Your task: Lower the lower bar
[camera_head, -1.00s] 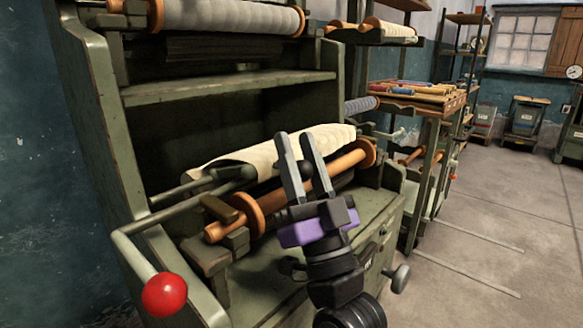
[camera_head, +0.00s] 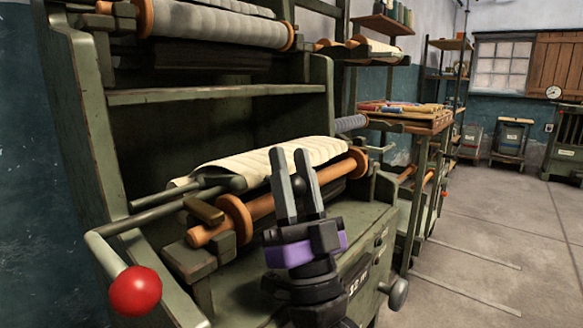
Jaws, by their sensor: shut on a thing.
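The green machine (camera_head: 118,150) holds an orange-brown wooden roller (camera_head: 263,207) with round end flanges. Cream cloth (camera_head: 245,164) lies behind and above it. Green metal bars (camera_head: 160,212) slope across the machine's left front, below the shelf; I cannot tell surely which is the lower bar. My gripper (camera_head: 288,153) stands in front of the roller with its two grey fingers pointing up. A small black round knob (camera_head: 298,187) shows between the fingers, which are closed on it. What the knob joins to is hidden behind my gripper.
A red ball (camera_head: 135,291) ends a bent green lever at the lower left. A grey roll (camera_head: 215,26) hangs at the top. A rack with coloured rolls (camera_head: 405,108) stands to the right. The concrete floor (camera_head: 490,225) at right is clear.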

